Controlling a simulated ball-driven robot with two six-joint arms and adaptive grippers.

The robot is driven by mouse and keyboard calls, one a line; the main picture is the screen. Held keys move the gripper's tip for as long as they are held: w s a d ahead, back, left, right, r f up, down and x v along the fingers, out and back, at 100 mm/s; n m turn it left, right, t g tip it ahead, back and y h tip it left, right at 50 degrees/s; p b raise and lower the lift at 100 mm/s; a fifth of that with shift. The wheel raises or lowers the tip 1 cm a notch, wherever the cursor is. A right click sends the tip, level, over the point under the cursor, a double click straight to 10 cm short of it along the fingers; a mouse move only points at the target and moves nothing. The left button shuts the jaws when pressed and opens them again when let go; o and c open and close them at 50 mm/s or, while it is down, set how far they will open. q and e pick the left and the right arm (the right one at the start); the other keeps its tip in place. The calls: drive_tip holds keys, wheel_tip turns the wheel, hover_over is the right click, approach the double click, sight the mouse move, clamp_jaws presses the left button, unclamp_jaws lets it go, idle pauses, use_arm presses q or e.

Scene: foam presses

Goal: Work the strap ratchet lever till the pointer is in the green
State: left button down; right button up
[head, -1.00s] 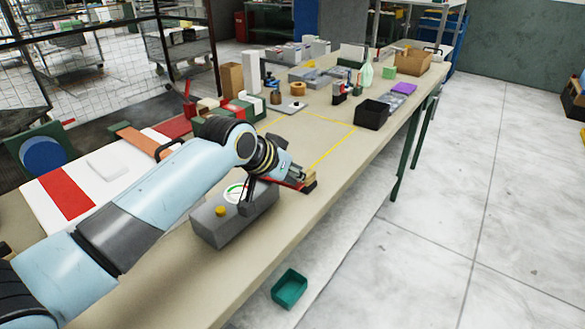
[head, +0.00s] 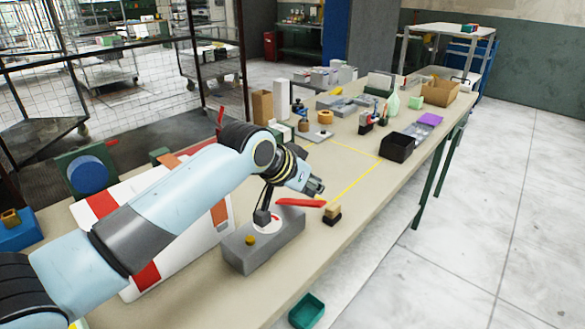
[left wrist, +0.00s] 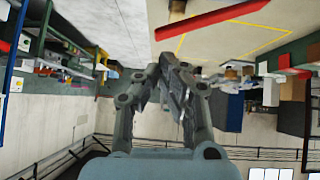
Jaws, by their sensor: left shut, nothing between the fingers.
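The grey ratchet box (head: 270,247) stands on the bench with a yellow knob (head: 250,240) on top. Its round dial (head: 272,224) is partly hidden behind a dark upright part; I cannot make out the pointer or any green. The red lever (head: 301,202) reaches right from the box, and it shows at the top of the left wrist view (left wrist: 210,18). My left gripper (head: 318,187) is shut and empty, above the lever and apart from it. Its closed fingers (left wrist: 178,68) show in the left wrist view. My right gripper is not in view.
A wooden block on a black base (head: 332,214) stands just past the lever's end. A white panel with red bands (head: 150,265) lies left of the box under my arm. A black bin (head: 396,148) and small goods stand farther back. A yellow-outlined area (head: 335,165) is clear.

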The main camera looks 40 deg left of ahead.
use_arm(q)
drive_tip(key=v, duration=0.7)
drive_tip(key=shift+a+b, duration=0.25)
drive_tip(key=shift+b, duration=0.1)
drive_tip(key=shift+f, duration=0.1)
